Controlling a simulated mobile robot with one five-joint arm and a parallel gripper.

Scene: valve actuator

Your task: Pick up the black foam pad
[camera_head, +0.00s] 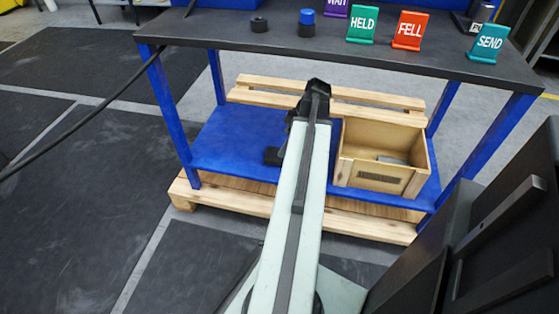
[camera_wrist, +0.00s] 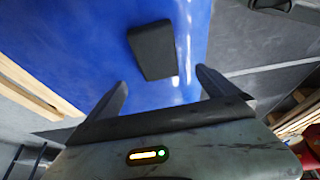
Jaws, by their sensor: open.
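The black foam pad (camera_wrist: 152,48) lies on the blue shelf in the wrist view, a dark slanted block at the upper middle. My gripper (camera_wrist: 161,78) is open, with one finger on each side of the picture. The pad's near end shows in the gap between the fingertips, and most of it lies beyond them. I see no contact between pad and fingers. In the head view my arm reaches over the blue lower shelf (camera_head: 228,140). A dark shape (camera_head: 271,156) shows left of my arm there; I cannot tell whether it is the pad or my gripper.
A wooden box (camera_head: 344,172) with a grey item inside stands right of my arm. The dark tabletop (camera_head: 210,30) overhangs behind, with black pucks and coloured signs on it. A blue table leg (camera_head: 172,115) stands at the left. The shelf rests on a wooden pallet (camera_head: 240,201).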

